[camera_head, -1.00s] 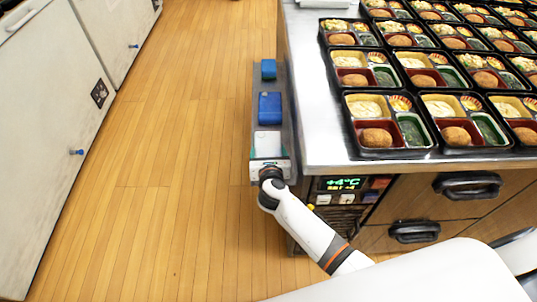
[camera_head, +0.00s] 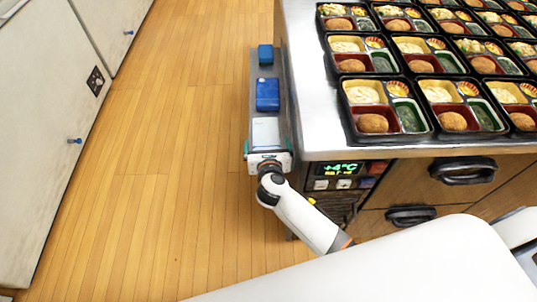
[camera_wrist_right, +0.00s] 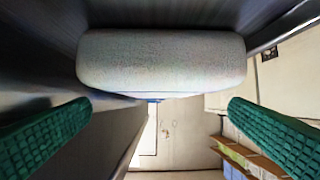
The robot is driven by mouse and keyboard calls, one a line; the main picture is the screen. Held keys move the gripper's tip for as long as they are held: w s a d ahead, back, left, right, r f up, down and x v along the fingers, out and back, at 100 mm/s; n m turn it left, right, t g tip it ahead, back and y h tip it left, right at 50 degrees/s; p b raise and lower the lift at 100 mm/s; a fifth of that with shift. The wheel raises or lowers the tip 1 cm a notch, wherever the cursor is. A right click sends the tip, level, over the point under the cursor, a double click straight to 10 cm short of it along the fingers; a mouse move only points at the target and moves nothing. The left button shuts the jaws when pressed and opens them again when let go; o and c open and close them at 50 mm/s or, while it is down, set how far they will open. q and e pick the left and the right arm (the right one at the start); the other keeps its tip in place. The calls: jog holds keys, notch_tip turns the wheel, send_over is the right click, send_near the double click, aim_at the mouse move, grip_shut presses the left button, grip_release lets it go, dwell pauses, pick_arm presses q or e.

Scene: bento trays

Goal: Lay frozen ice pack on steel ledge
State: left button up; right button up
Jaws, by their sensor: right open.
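A pale, frosty white ice pack (camera_head: 266,131) lies at the near end of the narrow steel ledge (camera_head: 284,92) along the counter's left side. A larger blue pack (camera_head: 267,94) and a small blue block (camera_head: 265,54) lie farther along it. My right gripper (camera_head: 267,148) is open at the near end of the ledge, its green fingers to either side. In the right wrist view the rounded end of the white pack (camera_wrist_right: 162,62) sits above and between the spread green fingers (camera_wrist_right: 160,125), apart from both. My left gripper is not in view.
A steel counter (camera_head: 305,80) with rows of filled bento trays (camera_head: 386,108) stands right of the ledge. Below it are a lit display panel (camera_head: 340,169) and drawers with black handles (camera_head: 462,170). The wooden floor (camera_head: 180,130) to the left is clear.

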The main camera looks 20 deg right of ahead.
jog(key=v, duration=0.8)
jog(key=shift+s+p, duration=0.3)
jog(key=shift+p, duration=0.15)
